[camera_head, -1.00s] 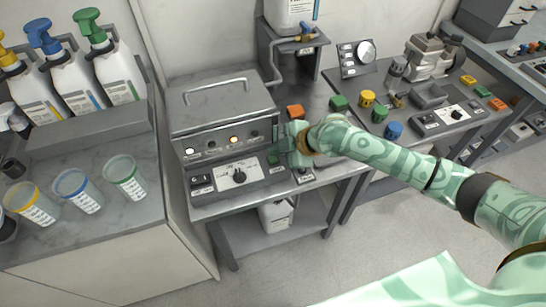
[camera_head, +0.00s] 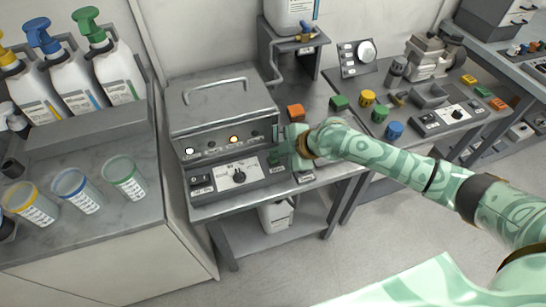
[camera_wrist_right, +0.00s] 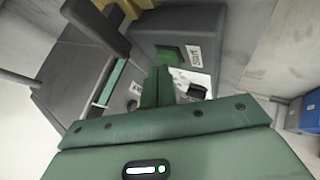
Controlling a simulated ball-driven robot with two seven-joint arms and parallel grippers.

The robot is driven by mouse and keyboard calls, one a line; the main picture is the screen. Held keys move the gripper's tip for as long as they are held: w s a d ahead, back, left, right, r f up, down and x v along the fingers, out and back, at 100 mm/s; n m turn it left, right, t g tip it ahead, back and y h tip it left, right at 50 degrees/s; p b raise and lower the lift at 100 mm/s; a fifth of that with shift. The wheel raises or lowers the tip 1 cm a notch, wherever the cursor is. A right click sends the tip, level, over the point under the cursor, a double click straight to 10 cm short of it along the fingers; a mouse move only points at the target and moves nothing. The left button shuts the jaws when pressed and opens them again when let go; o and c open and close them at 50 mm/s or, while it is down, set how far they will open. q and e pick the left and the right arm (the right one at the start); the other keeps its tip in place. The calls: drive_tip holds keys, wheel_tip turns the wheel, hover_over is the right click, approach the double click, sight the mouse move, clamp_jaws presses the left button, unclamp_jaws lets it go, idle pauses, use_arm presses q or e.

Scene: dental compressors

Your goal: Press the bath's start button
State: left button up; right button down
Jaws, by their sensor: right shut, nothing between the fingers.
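The bath (camera_head: 222,105) is a grey box with a handled lid on the bench. Its sloped front panel has a dark dial on a white plate (camera_head: 239,175), switches and a row of small lamps. A green button (camera_wrist_right: 170,54) with a white label beside it shows in the right wrist view. My right gripper (camera_head: 279,152) is at the right end of the bath's front, its fingers shut and empty. In the wrist view the fingertips (camera_wrist_right: 158,76) are close by the green button; I cannot tell whether they touch it. My left gripper is not in view.
A tap under a white container (camera_head: 290,14) stands behind. Cups (camera_head: 125,178) and pump bottles (camera_head: 108,65) are on the left counter. Open floor lies in front.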

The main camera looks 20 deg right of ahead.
sight(277, 160)
drive_tip(key=shift+f, duration=0.3)
drive_tip(key=shift+r, duration=0.1)
idle(0.3)
drive_tip(key=shift+r+p, duration=0.7)
drive_tip(key=shift+r, duration=0.15)
wheel_tip(277, 160, up, 5)
drive_tip(key=p, duration=0.4)
drive_tip(key=shift+r+p, duration=0.1)
drive_tip(key=shift+p, duration=0.2)
